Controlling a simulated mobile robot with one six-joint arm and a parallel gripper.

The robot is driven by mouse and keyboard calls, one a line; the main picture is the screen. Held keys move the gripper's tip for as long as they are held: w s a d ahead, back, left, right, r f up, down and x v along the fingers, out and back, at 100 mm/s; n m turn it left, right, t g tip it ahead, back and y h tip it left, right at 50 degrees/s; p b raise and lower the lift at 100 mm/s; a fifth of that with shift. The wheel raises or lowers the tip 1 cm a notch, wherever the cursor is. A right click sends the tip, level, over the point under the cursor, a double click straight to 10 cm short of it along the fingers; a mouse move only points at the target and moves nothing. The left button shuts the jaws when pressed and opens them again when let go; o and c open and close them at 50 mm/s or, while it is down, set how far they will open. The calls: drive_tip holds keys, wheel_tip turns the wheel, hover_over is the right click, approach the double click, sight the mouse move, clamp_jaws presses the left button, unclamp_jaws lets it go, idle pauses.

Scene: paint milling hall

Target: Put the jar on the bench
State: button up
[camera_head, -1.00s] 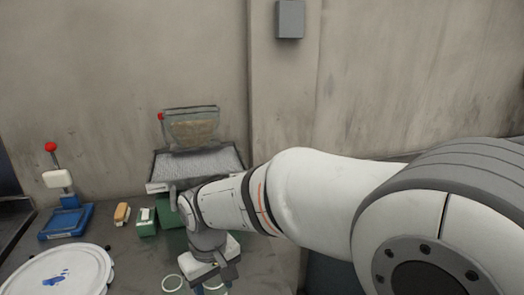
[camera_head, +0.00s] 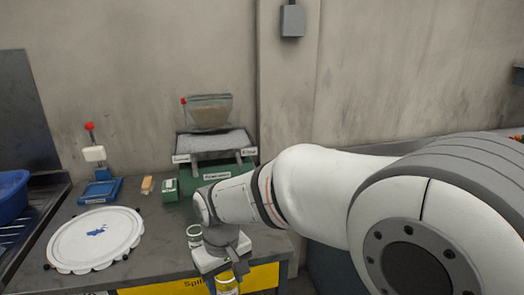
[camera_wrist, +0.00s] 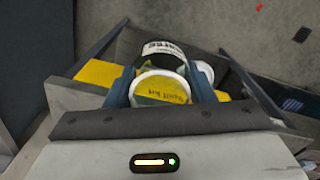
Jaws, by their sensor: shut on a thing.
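A clear glass jar with a pale rim (camera_wrist: 160,86) is between the two blue fingers of my gripper (camera_wrist: 158,76), which is shut on it. In the head view the held jar (camera_head: 227,286) shows at the bottom, in front of the yellow panel at the bench's front. The gripper (camera_head: 226,273) points down there, partly hidden by my wrist. The bench (camera_head: 150,226) has a dark grey top. Whether the jar is beyond the bench's front edge is hard to tell.
A second glass jar (camera_head: 194,236) stands on the bench beside my wrist. A blue basin (camera_head: 12,195) is at far left.

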drive_tip(key=w+d+f+m, duration=0.3)
drive_tip(key=w+d+f, duration=0.4)
drive_tip(key=d+f, duration=0.3)
drive_tip(key=w+d+f+m, duration=0.4)
drive_tip(key=w+d+f, duration=0.2)
drive_tip(key=d+f, duration=0.5)
drive_tip(key=shift+w+d+f, duration=0.3)
drive_tip(key=shift+w+d, duration=0.1)
drive_tip(key=shift+d, duration=0.5)
drive_tip(key=shift+a, duration=0.15)
